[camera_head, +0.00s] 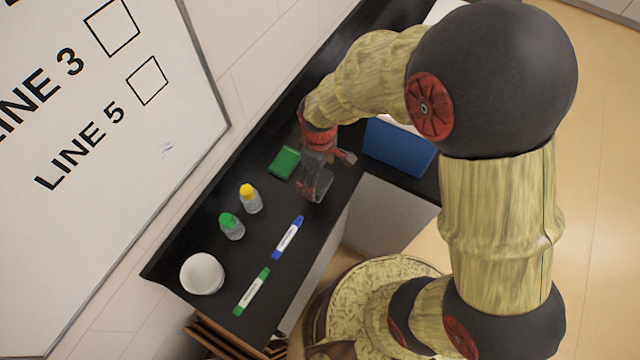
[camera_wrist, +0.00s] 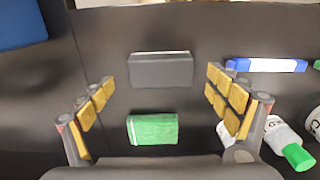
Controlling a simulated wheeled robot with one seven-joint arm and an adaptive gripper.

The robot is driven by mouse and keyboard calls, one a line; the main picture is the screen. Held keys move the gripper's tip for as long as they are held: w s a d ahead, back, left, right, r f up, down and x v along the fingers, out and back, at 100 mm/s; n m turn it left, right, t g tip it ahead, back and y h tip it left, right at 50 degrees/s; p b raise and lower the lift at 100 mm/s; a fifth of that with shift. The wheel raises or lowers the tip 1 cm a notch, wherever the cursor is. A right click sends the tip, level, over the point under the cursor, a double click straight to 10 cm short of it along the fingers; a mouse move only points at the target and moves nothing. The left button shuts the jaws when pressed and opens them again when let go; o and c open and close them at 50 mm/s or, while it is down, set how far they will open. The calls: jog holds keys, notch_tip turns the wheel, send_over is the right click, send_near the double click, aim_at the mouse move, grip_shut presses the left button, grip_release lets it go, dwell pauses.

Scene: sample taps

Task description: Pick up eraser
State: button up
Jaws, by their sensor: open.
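A dark grey block with a pale strip along its far edge, which looks like the eraser (camera_wrist: 160,70), lies flat on the black counter in the wrist view. My gripper (camera_head: 326,174) is open above the counter. In the wrist view its two padded fingers stand apart, left and right of the eraser, with clear space on both sides. No contact shows. In the head view the eraser is largely hidden by my gripper and hard to make out.
A green cloth or sponge (camera_head: 285,163) lies close beside the eraser. Yellow-capped (camera_head: 251,200) and green-capped (camera_head: 231,227) bottles, a blue marker (camera_head: 288,238), a green marker (camera_head: 252,291) and a white bowl (camera_head: 202,274) are nearer. A blue box (camera_head: 399,147) is at right.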

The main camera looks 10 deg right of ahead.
jog(key=shift+s+f, duration=0.1)
jog(key=shift+f, duration=1.35)
jog(key=shift+c, duration=1.3)
jog(key=c, duration=0.9)
jog(key=shift+r, duration=0.1)
jog(key=shift+c, duration=0.2)
